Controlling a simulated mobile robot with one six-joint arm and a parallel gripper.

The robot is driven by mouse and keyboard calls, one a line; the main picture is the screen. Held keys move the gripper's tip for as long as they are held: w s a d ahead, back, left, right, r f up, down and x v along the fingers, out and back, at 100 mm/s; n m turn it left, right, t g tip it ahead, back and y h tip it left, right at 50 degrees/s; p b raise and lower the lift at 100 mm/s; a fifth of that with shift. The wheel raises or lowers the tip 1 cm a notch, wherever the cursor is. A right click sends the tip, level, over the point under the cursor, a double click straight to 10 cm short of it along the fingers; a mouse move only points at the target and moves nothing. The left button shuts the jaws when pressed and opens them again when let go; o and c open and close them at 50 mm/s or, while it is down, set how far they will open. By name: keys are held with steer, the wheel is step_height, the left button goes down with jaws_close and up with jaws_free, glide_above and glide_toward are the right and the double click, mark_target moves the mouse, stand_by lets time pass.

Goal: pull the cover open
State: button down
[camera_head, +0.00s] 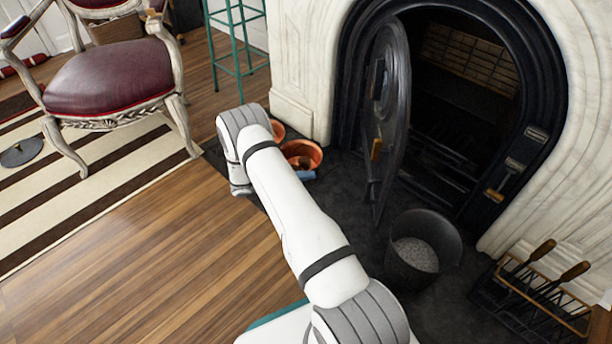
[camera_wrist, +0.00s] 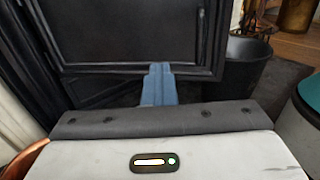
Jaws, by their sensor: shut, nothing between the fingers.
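The cover is a dark iron arched door (camera_head: 390,105) of the fireplace. In the wrist view a flat dark panel (camera_wrist: 125,35) with a raised border, apparently the cover, fills the upper middle. My gripper (camera_wrist: 158,72) has its blue fingers together and empty in front of the panel's lower edge. In the head view a blue fingertip (camera_head: 306,175) shows left of the cover, apart from it; my arm hides the rest.
A black bucket of ash (camera_head: 415,254) stands right of the cover's foot and also shows in the wrist view (camera_wrist: 248,70). Copper pots (camera_head: 302,153) sit on the dark hearth beside my gripper. Fire tools (camera_head: 540,290) stand at lower right.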

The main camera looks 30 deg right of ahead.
steer(key=c, duration=2.2)
jaws_free()
steer(key=c, duration=1.4)
jaws_free()
steer(key=p+v, duration=0.2)
steer(key=v, duration=0.5)
steer(key=shift+a, duration=0.4)
steer(key=shift+w, duration=0.15)
steer(key=shift+c, duration=0.3)
